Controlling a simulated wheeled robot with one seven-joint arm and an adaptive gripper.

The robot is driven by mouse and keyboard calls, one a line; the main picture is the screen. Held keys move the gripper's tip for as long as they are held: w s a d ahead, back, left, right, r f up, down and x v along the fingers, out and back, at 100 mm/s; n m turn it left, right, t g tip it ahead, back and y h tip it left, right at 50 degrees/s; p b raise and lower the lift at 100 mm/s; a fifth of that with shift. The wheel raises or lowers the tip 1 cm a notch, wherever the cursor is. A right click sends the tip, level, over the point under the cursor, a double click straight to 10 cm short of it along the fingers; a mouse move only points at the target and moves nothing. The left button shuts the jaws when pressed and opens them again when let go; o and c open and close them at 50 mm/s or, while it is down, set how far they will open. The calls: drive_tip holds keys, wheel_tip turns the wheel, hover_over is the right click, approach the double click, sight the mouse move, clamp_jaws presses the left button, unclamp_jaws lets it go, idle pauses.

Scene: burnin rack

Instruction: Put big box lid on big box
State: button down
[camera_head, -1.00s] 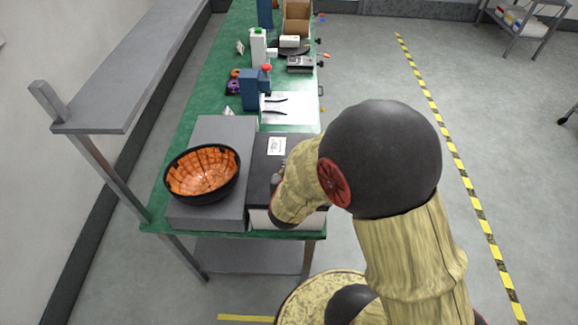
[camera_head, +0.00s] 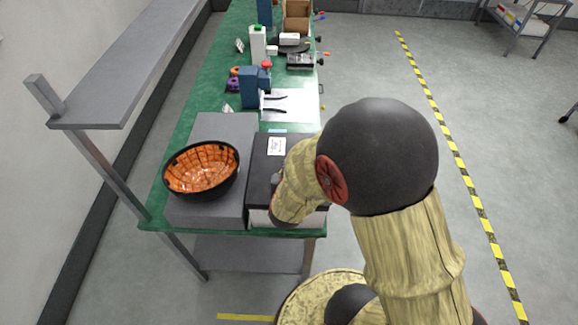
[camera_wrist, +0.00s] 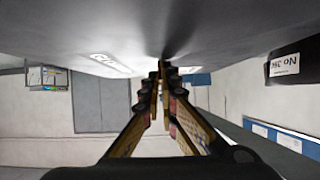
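The big box lid (camera_head: 264,172) is black with a white label, in the head view at the table's near right. It lies on or just above the pale big box (camera_head: 260,219), whose near side shows below it; any gap is too small to judge. My gripper is over the lid, mostly hidden behind my wrist in the head view. In the wrist view, my gripper (camera_wrist: 160,72) has its fingertips close together against the dark lid surface (camera_wrist: 220,28), apparently pinching its small handle, which is hidden.
A grey block (camera_head: 226,128) stands directly left, carrying a black bowl (camera_head: 203,170) with an orange inside. Behind on the green table (camera_head: 205,85) are a white sheet (camera_head: 290,103), a blue holder (camera_head: 249,88) and a white bottle (camera_head: 257,45). A grey shelf (camera_head: 125,75) overhangs at left.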

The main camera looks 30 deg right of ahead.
drive_tip(key=shift+f, duration=0.2)
drive_tip(key=shift+f+b, duration=0.35)
drive_tip(key=shift+b, duration=0.1)
drive_tip(key=shift+f+b, duration=0.3)
drive_tip(key=shift+f, duration=0.05)
idle(0.5)
drive_tip(key=c, duration=2.3)
unclamp_jaws()
drive_tip(key=o, duration=0.3)
drive_tip(key=shift+o, duration=0.2)
drive_tip(key=v, duration=1)
drive_tip(key=shift+r, duration=0.1)
drive_tip(key=shift+v, duration=1)
